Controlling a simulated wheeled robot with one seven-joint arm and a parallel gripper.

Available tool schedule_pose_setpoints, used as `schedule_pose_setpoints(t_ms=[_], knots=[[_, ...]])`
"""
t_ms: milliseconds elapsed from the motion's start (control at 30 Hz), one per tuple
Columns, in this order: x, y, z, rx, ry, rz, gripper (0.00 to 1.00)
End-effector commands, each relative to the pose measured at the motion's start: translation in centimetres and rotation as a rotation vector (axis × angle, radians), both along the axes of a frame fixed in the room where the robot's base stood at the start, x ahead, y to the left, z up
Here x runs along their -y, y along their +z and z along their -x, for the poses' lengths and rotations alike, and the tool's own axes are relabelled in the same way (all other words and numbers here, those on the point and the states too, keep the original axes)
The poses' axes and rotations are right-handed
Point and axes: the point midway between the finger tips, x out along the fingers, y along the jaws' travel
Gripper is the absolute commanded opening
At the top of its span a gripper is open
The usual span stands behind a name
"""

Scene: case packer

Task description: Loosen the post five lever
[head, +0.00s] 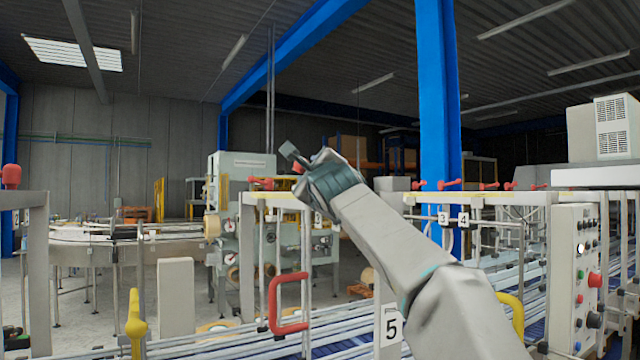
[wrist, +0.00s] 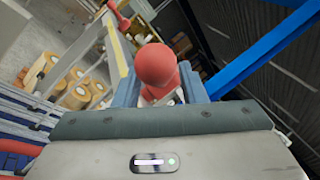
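A lever with a round red knob (wrist: 156,66) stands between the two fingers of my gripper (wrist: 160,88) in the wrist view. The fingers are apart, one on each side of it, with the pale stem partly visible below the knob. I cannot tell whether either finger touches it. In the head view my gripper (head: 303,160) is raised at the centre, and only a little red shows beside its fingers. A label 5 (head: 391,329) sits on a post at the lower centre, partly behind my arm. The link between this post and the lever is hidden by my arm.
Another red lever (head: 260,183) tops the rail left of my gripper. Several more line the rail at right, above labels 3 (head: 443,219) and 4 (head: 463,219). A red handle (head: 289,303), a yellow lever (head: 136,322) and a control panel (head: 577,270) stand nearby.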

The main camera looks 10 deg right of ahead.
Motion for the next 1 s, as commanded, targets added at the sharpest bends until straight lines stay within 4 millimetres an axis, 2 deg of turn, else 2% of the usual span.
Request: schedule_pose_setpoints(t_ms=[100, 1000], knots=[[0.0, -0.6, 1.3, -0.001, -0.004, 0.004, 0.38], [0.2, -2.6, 8.1, 0.000, 0.000, -0.001, 0.38]])
